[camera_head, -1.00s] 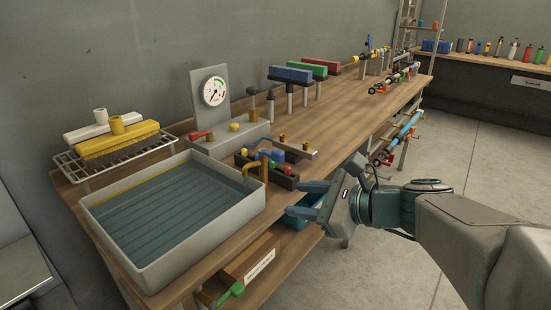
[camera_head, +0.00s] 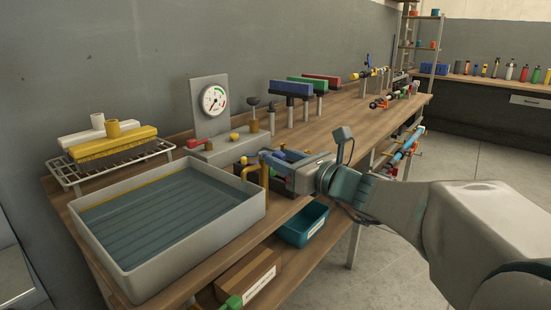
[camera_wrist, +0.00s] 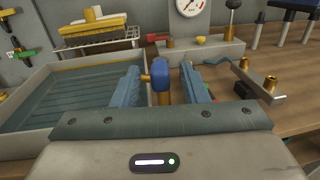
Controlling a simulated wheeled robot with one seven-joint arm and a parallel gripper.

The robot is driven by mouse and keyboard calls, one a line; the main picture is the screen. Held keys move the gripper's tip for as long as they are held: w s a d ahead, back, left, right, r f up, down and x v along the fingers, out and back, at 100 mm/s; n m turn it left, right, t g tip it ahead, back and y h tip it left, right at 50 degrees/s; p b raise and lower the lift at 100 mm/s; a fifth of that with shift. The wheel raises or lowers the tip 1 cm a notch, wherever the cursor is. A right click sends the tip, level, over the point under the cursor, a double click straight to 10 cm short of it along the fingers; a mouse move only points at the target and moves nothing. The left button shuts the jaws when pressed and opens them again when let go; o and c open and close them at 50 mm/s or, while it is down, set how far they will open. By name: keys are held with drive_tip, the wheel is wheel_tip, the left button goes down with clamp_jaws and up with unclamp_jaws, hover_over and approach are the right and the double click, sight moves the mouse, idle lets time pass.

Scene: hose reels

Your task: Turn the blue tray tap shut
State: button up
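The blue tap handle (camera_wrist: 161,82) stands upright between my two fingers in the wrist view, with a brass stem and spout at its left. My gripper (camera_wrist: 161,70) is open around it, with a visible gap on each side. In the head view my gripper (camera_head: 278,160) is at the tray's right edge, beside the brass tap pipe (camera_head: 265,174); the fingers largely hide the handle there. The grey tray (camera_head: 140,284), with a blue-grey ribbed inside, is left of the gripper and also shows in the wrist view (camera_wrist: 30,146).
A gauge panel (camera_head: 213,98) stands behind, with a red lever (camera_head: 195,143) and yellow knob near its base. A brass-fitted bar (camera_wrist: 268,92) is right of my fingers. A rack with brushes (camera_head: 110,165) is at back left. A teal bin (camera_head: 303,226) sits below the bench top.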

sight(273, 155)
drive_tip(key=shift+x, duration=1.75)
clamp_jaws()
